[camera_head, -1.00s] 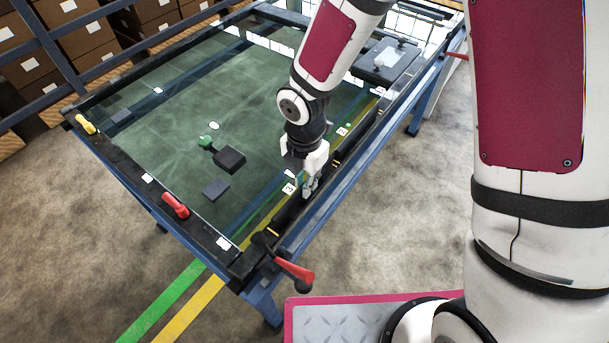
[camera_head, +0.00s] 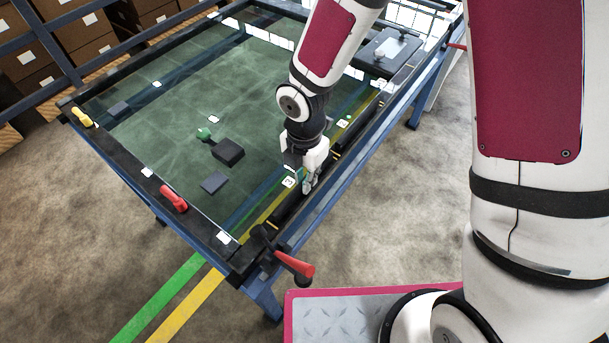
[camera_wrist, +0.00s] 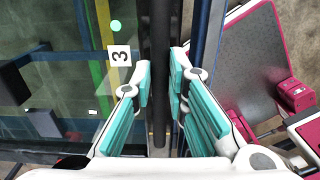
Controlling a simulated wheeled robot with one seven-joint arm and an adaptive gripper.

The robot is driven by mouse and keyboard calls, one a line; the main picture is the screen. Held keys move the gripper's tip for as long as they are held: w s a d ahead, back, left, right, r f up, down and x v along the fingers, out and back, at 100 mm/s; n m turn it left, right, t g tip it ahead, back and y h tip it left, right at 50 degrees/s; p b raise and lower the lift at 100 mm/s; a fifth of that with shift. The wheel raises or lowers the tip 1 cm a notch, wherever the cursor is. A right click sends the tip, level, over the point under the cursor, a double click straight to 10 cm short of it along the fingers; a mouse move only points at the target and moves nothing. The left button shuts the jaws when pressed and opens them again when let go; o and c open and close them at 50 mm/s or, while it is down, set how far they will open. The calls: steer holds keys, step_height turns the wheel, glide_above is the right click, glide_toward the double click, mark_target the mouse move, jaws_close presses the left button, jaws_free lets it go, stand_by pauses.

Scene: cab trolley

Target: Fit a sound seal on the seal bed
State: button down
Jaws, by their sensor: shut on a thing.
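My gripper (camera_head: 309,186) is low over the near right rail of the glass-topped table, beside a white card marked 3 (camera_head: 288,182). In the wrist view its teal-padded fingers (camera_wrist: 161,82) stand on either side of a long, dark, rod-like seal (camera_wrist: 160,50) and are shut on it. The seal runs along the black rail, and I cannot tell whether it is raised or lying in the bed. The card 3 also shows in the wrist view (camera_wrist: 119,55). The fingers partly hide the seal in the head view.
A red-handled lever (camera_head: 294,263) sticks out at the table's near corner. A red clamp (camera_head: 173,198) and a yellow clamp (camera_head: 81,117) sit on the left rail. A dark block (camera_head: 228,151) is on the glass. A grey tray (camera_head: 390,50) lies at the far right end.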

stand_by(0.3)
steer(key=c, duration=1.5)
jaws_free()
step_height(320, 180, up, 12)
